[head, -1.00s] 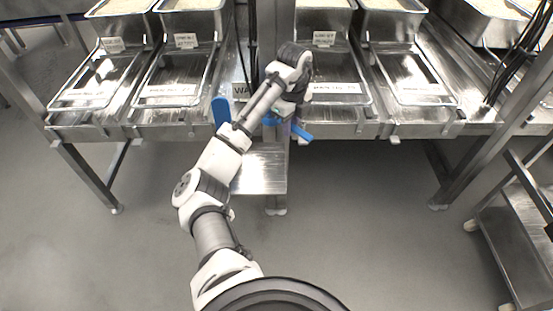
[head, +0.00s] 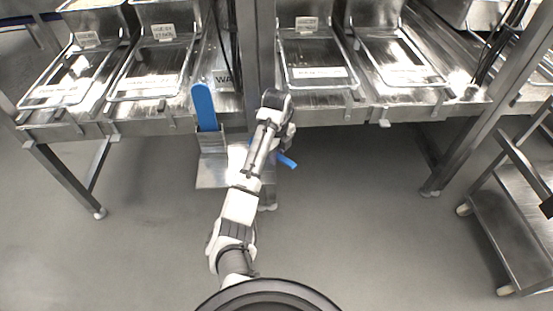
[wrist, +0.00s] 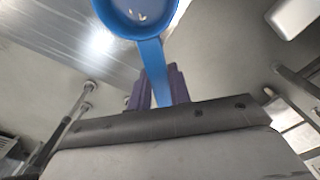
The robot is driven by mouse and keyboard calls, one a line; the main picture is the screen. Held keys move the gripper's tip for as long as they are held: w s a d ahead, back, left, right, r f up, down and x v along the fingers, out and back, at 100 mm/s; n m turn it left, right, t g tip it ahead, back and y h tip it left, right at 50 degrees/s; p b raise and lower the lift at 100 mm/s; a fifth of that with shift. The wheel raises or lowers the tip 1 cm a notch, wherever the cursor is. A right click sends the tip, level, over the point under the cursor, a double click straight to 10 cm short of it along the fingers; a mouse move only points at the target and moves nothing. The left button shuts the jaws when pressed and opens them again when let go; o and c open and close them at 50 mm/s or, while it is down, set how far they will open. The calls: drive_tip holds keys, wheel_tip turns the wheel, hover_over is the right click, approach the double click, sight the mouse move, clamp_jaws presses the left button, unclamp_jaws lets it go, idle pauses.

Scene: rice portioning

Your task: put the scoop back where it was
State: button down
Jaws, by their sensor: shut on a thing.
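The blue scoop's round bowl (wrist: 136,14) shows at the top of the wrist view, with a few pale specks in it. Its handle (wrist: 154,68) runs down between the purple fingers of my gripper (wrist: 158,88), which is shut on it. In the head view, a small part of the blue scoop (head: 287,161) shows beyond my arm, below the counter's front edge. My arm hides the rest of the scoop and most of my gripper there.
A blue paddle-shaped piece (head: 204,106) stands upright in a metal holder (head: 211,142) left of my arm. A steel post (head: 265,50) rises behind my arm. Counters with trays (head: 318,72) lie on both sides. A metal cart (head: 500,220) stands at right. The floor in front is clear.

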drive_tip(key=shift+f, duration=0.65)
drive_tip(key=shift+f, duration=0.1)
drive_tip(key=c, duration=1.3)
unclamp_jaws()
wheel_tip(320, 180, up, 11)
drive_tip(key=p, duration=0.3)
drive_tip(key=shift+a+f+p, duration=0.1)
drive_tip(key=shift+f+p, duration=0.1)
drive_tip(key=shift+p, duration=0.15)
drive_tip(key=shift+r, duration=0.85)
drive_tip(key=shift+w, duration=0.1)
